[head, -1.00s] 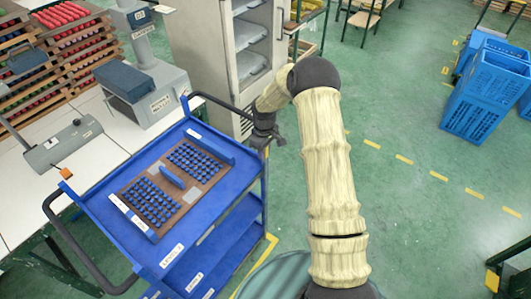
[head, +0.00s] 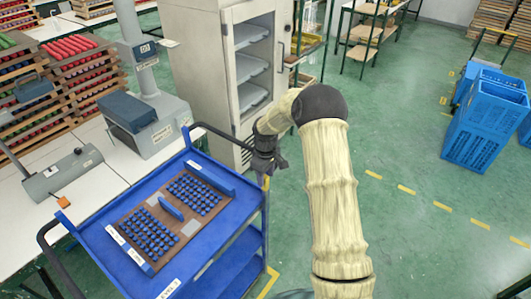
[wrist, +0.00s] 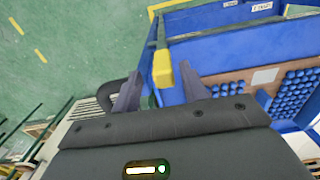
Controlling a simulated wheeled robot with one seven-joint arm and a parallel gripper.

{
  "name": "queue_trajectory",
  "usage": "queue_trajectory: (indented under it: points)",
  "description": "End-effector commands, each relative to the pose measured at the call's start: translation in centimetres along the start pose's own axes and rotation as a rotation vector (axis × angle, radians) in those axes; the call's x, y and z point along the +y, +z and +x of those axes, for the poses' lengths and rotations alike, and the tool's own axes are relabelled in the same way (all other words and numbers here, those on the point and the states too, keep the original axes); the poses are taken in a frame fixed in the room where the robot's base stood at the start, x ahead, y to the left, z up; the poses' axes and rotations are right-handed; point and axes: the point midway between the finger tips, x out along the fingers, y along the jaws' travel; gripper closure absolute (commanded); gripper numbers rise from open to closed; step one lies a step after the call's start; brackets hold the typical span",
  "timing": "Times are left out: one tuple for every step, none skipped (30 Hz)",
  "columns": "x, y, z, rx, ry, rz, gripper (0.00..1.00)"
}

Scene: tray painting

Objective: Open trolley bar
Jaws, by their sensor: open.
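The blue trolley (head: 226,222) stands at lower centre-left in the head view, with a brown board of blue pieces on its top. In the wrist view the trolley (wrist: 225,52) fills the upper right. The trolley bar (wrist: 162,72) shows there with a yellow end, pointing toward my gripper. My gripper (wrist: 160,76) is open, with one finger on each side of this yellow end in the picture; I cannot tell whether they touch it. In the head view my gripper (head: 276,164) is at the trolley's far right corner, and a little yellow shows just below it.
A grey cabinet (head: 205,85) with open shelves stands right behind the trolley. A white worktable (head: 85,190) with a scale is on the left. Blue crates (head: 485,120) are stacked on the right. The green floor between is clear.

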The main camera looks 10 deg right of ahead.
Motion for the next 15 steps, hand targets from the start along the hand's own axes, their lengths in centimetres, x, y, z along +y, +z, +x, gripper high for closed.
queue_trajectory:
  points:
    - [0.1,-0.1,-0.9,0.004,0.004,0.002,0.56]
    - [0.1,-0.1,-1.6,0.004,0.004,0.002,0.56]
    - [0.1,-0.1,-2.4,0.005,0.003,0.002,0.56]
    - [0.1,-0.1,-3.0,0.005,0.004,0.002,0.56]
    - [0.1,-0.1,-3.5,0.005,0.004,0.001,0.56]
    - [0.1,-0.1,-4.4,0.005,0.004,0.001,0.56]
    - [0.1,-0.1,-5.0,0.005,0.004,0.001,0.56]
    - [0.1,-0.1,-5.6,0.005,0.004,0.002,0.56]
    - [0.1,-0.1,-6.4,0.005,0.005,0.002,0.56]
    - [0.1,-0.1,-7.0,0.004,0.004,0.002,0.56]
    - [0.1,-0.1,-7.6,0.005,0.005,0.001,0.56]
    - [0.1,-0.1,-8.4,0.005,0.005,0.001,0.56]
    - [0.1,-0.1,-9.0,0.005,0.004,0.001,0.56]
    - [0.1,-0.1,-9.6,0.006,0.005,0.002,0.56]
    - [0.1,-0.1,-10.4,0.005,0.004,0.002,0.56]
